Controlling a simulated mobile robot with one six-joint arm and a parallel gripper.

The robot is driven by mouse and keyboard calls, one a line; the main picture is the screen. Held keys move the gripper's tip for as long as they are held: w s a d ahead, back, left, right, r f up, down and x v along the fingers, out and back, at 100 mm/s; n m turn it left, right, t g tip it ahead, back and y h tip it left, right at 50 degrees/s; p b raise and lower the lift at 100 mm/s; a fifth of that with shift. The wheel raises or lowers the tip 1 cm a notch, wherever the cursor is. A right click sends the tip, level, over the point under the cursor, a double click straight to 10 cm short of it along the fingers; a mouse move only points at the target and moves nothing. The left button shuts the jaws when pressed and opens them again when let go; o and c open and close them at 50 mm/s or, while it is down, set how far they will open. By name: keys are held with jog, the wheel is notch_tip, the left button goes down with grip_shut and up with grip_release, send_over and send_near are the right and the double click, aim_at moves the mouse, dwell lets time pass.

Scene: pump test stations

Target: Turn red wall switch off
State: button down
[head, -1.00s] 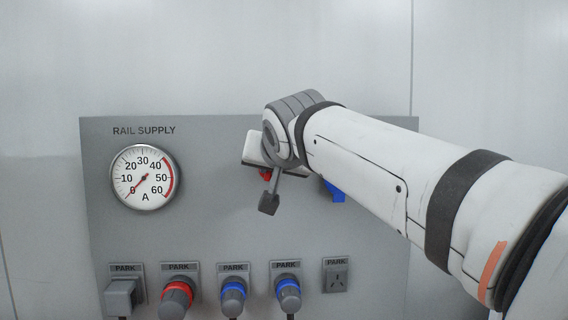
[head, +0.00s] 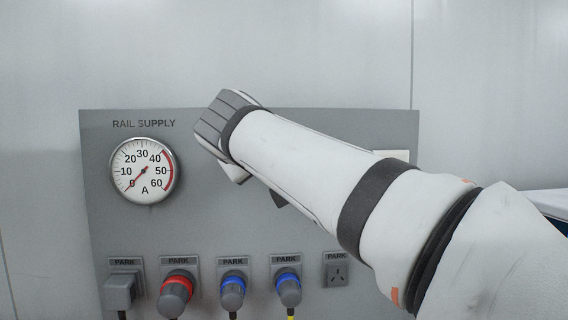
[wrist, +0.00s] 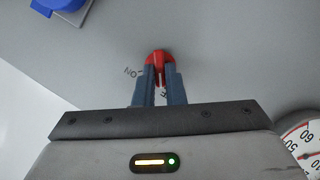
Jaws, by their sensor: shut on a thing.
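The red wall switch (wrist: 158,57) shows in the wrist view on the grey panel, at the tips of my gripper (wrist: 157,72). The two blue-grey fingers are shut on its red knob, one on each side. A letter marking "ON" (wrist: 132,72) is on the panel left of the knob. Another marking below the knob is mostly hidden by the fingers. In the head view my arm covers the switch and my fingertips, so the knob's exact angle is hard to tell.
The grey panel carries a round ammeter (head: 144,171) with its needle near 0; its edge also shows in the wrist view (wrist: 305,145). Several parked plugs (head: 176,294) line the bottom beside an empty socket (head: 337,275). A blue part (wrist: 58,6) is at the wrist view's top left.

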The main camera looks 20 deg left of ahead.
jog(key=shift+s+a+n, duration=0.1)
jog(key=shift+n, duration=0.4)
jog(key=shift+r+t, duration=0.1)
jog(key=shift+t, duration=0.2)
jog(key=c, duration=1.5)
grip_release()
jog(key=shift+h, duration=0.3)
jog(key=shift+s, duration=0.1)
jog(key=b+v, duration=0.1)
jog(key=v, duration=0.6)
jog(key=shift+s, duration=0.3)
jog(key=shift+w, duration=0.1)
